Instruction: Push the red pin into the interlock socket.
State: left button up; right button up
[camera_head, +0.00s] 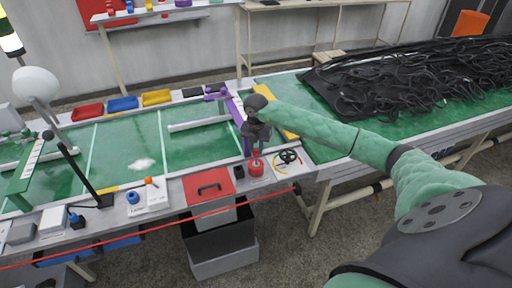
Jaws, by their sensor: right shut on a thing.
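My right gripper (257,147) reaches in from the right over the front edge of the table and points down. It is shut on the red pin (256,155), of which only a small part shows below the fingers. Directly below is a round red piece (257,170), which looks like the interlock socket, on the table's front ledge. The pin appears upright and in line with it. At this size I cannot tell whether the pin's tip is inside the socket or just above it. My left gripper is not in view.
A red panel with a black handle (209,188) lies left of the socket. A small black block (239,172) and a white plate with a black wheel (288,158) flank the socket closely. A purple fixture (236,106) stands behind. Black hoses (410,80) cover the right table.

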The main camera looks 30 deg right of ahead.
aim_at(256, 155)
jog(key=shift+b, duration=0.6)
dwell(1.3)
jog(key=shift+f+b, duration=1.65)
jog(key=shift+f, duration=0.85)
dwell(0.4)
jog(key=o, duration=1)
jog(key=shift+o, duration=0.2)
jog(key=shift+r, duration=0.1)
notch_tip(256, 155, up, 6)
jog(key=shift+r+b, duration=0.2)
jog(key=shift+b, duration=0.95)
jog(key=shift+r, duration=0.6)
